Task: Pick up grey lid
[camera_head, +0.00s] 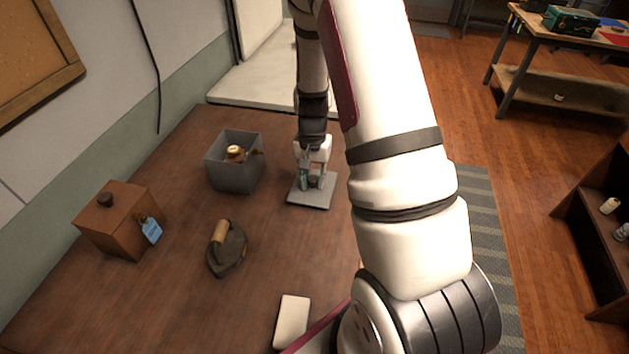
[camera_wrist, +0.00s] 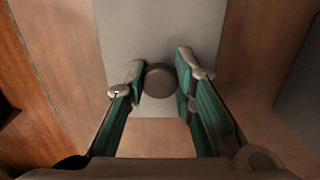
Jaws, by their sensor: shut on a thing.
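The grey lid (camera_head: 308,201) is a flat square plate at the table's far right part. In the wrist view the lid (camera_wrist: 160,32) shows a round dark knob (camera_wrist: 160,80) in the middle. My gripper (camera_head: 313,180) is over the lid, pointing down. In the wrist view the teal-padded fingers of my gripper (camera_wrist: 160,84) are closed on the knob, one on each side. The lid looks level; I cannot tell whether it rests on the table or is just above it. The open grey box (camera_head: 236,180) stands to its left with small items inside.
The wooden table (camera_head: 180,300) also bears a brown lidded box (camera_head: 120,225) with a blue tag, an old iron (camera_head: 228,252) and a pale flat block (camera_head: 292,320). Bare table lies between the iron and the lid. A wall runs along the left.

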